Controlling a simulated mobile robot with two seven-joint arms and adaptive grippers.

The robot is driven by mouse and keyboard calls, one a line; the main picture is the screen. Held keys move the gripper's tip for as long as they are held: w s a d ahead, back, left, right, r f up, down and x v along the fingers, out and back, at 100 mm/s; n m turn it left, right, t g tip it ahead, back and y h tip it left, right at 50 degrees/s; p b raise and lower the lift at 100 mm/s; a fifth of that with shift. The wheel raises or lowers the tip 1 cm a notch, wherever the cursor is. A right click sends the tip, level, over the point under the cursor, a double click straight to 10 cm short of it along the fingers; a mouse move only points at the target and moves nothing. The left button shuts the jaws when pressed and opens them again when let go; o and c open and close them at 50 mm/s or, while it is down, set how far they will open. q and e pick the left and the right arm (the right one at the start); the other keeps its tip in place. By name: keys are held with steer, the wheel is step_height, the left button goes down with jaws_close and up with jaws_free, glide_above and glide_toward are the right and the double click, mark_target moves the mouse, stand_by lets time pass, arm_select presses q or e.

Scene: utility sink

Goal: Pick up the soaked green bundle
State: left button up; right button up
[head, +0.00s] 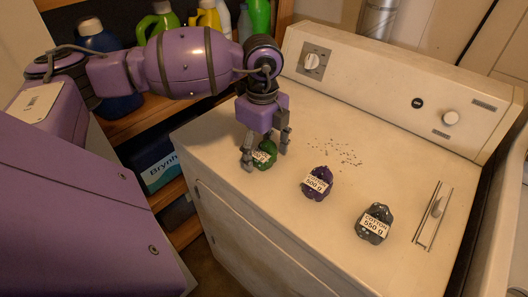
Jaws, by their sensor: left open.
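The green bundle (269,150) sits on the white machine top near its left front edge, with a white label facing front. My left gripper (266,158) comes down over it, fingers pointing down. One finger is at the left of the bundle and the other at its right, and the jaws are open. I cannot tell whether either finger touches it. The gripper partly hides the bundle. My right gripper is not in view.
A purple bundle (317,183) labelled 500 g and a grey bundle (374,222) labelled 550 g sit to the right. Small dark specks (336,152) lie behind them. A thin metal rack (434,216) lies farther right. Bottles (158,20) stand on a shelf behind my arm.

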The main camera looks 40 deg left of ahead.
arm_select(q)
steer(key=shift+c, duration=0.3)
steer(key=c, duration=1.4)
steer(key=shift+c, duration=0.2)
steer(key=shift+r, duration=0.2)
